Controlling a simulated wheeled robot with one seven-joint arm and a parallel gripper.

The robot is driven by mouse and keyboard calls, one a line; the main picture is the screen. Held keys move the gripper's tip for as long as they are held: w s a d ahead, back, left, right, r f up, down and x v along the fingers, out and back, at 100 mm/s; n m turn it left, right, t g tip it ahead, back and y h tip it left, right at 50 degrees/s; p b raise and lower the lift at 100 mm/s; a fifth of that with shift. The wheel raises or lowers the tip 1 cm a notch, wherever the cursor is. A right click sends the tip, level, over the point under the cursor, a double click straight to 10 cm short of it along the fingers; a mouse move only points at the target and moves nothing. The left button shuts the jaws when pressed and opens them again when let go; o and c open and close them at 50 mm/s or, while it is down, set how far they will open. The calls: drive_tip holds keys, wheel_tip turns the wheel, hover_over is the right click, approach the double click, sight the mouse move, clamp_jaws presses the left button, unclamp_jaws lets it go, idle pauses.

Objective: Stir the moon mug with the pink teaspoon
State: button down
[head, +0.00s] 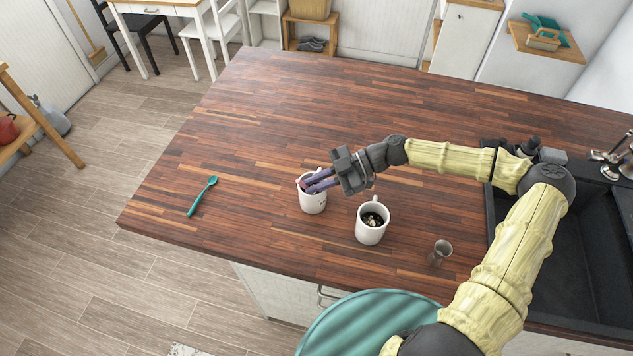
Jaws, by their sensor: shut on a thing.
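A white mug (313,204) stands upright on the wooden counter with a small dark mark on its side. A second white mug (369,235) stands to its right, nearer me, with dark drink and pale bits inside. I cannot tell from the marks which one is the moon mug. My gripper (313,183) is over the left mug's mouth, its purple fingers reaching left across the rim. It is shut on the pink teaspoon (300,183), of which only a small pinkish part shows at the fingertips. The rest of the spoon and the left mug's inside are mostly hidden.
A teal spoon (202,195) lies on the counter (260,130) to the left. A small metal cup (440,252) stands right of the second mug. A dark sink (560,260) is at the right. The counter behind the mugs is clear.

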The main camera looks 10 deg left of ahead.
drive_tip(key=shift+w+f, duration=0.15)
drive_tip(key=shift+f, duration=0.05)
idle(0.5)
drive_tip(key=shift+a+b, duration=0.15)
drive_tip(key=shift+b, duration=0.2)
